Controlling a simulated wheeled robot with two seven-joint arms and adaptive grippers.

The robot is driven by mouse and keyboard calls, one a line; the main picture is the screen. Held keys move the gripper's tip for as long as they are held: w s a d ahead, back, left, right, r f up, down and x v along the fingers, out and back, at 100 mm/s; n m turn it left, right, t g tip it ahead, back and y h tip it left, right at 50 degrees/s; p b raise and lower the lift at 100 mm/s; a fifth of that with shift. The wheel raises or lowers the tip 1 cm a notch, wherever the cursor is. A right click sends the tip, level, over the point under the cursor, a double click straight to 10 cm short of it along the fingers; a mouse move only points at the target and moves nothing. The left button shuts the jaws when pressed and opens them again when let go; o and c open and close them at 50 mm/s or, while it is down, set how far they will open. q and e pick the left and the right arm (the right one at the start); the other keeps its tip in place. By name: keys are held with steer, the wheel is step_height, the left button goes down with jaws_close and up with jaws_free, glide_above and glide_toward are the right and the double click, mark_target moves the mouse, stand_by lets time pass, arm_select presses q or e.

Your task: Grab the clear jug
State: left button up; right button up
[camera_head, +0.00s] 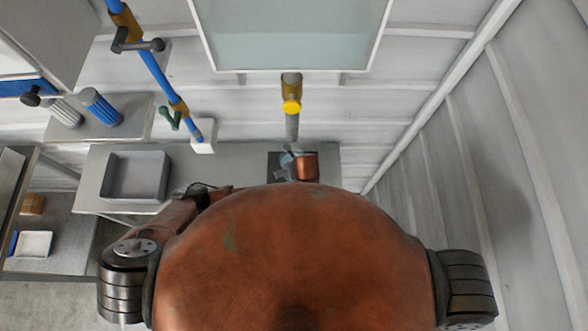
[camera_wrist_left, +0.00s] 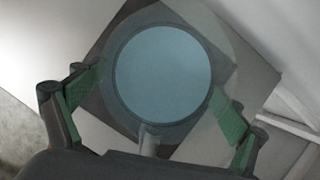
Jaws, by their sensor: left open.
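The clear jug (camera_wrist_left: 222,62) is seen from above in the left wrist view, with a see-through wall and a round blue-grey disc inside. I cannot tell whether the disc is its contents or its base. A pale handle (camera_wrist_left: 150,143) points towards my palm. My left gripper (camera_wrist_left: 157,92) is open, with a green-padded finger on either side of the jug; the right finger overlaps its clear edge in the picture, and contact is unclear. My right gripper is not in view.
A dark square plate (camera_wrist_left: 125,18) lies under the jug on a grey bench (camera_head: 235,160). A spout with a yellow valve (camera_head: 291,105) hangs above, below a large hopper (camera_head: 290,45). A grey tray (camera_head: 135,176) sits left. A corrugated wall (camera_head: 450,170) rises at right.

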arm_select(q)
steer(key=c, duration=2)
steer(key=shift+c, duration=0.5)
steer(key=shift+w, duration=0.1)
